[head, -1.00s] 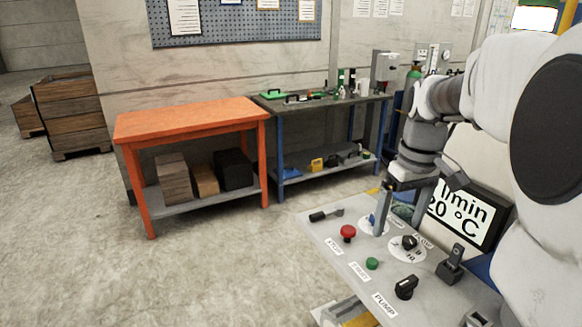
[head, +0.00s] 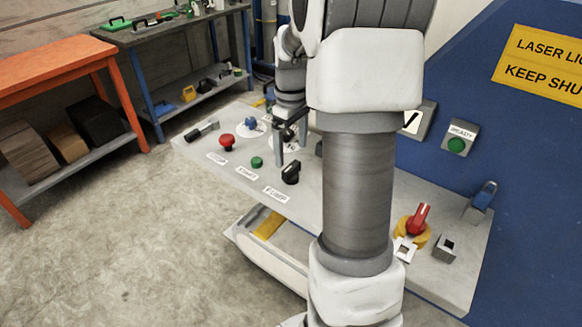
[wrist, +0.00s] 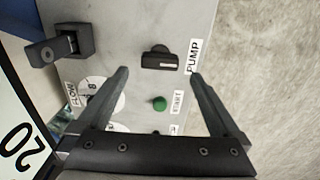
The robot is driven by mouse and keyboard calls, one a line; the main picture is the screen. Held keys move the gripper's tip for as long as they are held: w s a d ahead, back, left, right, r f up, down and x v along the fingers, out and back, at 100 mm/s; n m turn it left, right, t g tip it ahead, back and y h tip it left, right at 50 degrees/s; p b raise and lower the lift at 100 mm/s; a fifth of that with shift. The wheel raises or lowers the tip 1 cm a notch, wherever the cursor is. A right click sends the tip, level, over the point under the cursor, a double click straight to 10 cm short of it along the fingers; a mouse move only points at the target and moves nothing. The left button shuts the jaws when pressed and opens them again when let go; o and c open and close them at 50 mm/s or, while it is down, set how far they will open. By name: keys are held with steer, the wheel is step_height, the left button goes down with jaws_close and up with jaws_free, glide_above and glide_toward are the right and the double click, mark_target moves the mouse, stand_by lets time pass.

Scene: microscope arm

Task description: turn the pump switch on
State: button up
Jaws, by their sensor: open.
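The pump switch (head: 291,172) is a black rotary knob on the grey control panel, beside a white PUMP label (head: 276,193). In the wrist view the pump switch (wrist: 161,59) shows a pale line along its handle, which lies across the picture, and the PUMP label (wrist: 193,56) is at its right. My gripper (head: 292,155) is over the panel close to the switch, partly hidden behind my arm in the head view. In the wrist view my gripper (wrist: 158,72) is open and empty, its two fingers apart, with the switch ahead between and beyond the tips.
A green START button (head: 257,162), a red STOP button (head: 227,141) and a blue knob (head: 250,123) share the panel (head: 315,200). A black lever block (wrist: 72,42) stands near the switch. A red handle (head: 419,218) and a blue padlock (head: 484,194) are farther right.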

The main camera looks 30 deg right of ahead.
mark_target(291, 166)
step_height(291, 166, down, 6)
steer(key=shift+r+b, duration=0.1)
steer(key=shift+b, duration=0.25)
steer(key=c, duration=1.3)
